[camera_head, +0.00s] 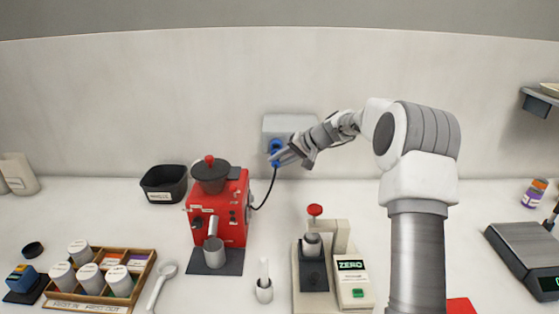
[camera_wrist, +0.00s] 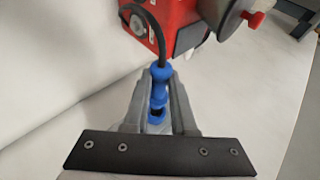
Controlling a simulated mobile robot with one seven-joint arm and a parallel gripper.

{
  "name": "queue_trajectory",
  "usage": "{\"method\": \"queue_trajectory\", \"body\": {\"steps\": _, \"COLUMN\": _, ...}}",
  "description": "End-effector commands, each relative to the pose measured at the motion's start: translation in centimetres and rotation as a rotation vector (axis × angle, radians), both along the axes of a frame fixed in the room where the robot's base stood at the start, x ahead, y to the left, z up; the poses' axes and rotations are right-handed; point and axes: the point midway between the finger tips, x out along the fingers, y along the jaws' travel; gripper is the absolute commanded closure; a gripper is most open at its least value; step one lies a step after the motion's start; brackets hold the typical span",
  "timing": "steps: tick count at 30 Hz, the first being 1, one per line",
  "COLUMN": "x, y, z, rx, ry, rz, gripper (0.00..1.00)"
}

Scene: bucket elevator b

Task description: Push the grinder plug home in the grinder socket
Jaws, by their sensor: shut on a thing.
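The blue grinder plug (camera_head: 274,147) is at the grey wall socket box (camera_head: 291,127) at the back wall. My gripper (camera_head: 286,157) is shut on the plug in front of the box. In the wrist view the blue plug (camera_wrist: 159,92) sits between my two grey fingers (camera_wrist: 160,103), with its black cord leading up toward the red grinder. How deep the plug sits in the socket is hidden by the plug and my gripper. The red grinder (camera_head: 218,212) stands on the counter left of the socket, and the cord (camera_head: 268,190) hangs from the plug to its side.
A black bin (camera_head: 164,184) stands left of the grinder. A scale-like press with a red knob (camera_head: 315,210) and a small white cup (camera_head: 264,290) stand in front. A wooden tray (camera_head: 135,285) of jars is at front left, a grey scale (camera_head: 525,255) at right.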

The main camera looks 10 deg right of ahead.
Motion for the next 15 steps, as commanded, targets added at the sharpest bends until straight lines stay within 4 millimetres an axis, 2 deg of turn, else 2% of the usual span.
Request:
{"method": "queue_trajectory", "body": {"steps": 6, "x": 1.06, "y": -0.13, "z": 0.1, "rx": 0.001, "ry": 0.0, "rz": 0.0, "gripper": 1.0}}
{"method": "queue_trajectory", "body": {"steps": 15, "x": 1.24, "y": -0.18, "z": -0.02, "rx": 0.0, "ry": 0.0, "rz": 0.0, "gripper": 1.0}}
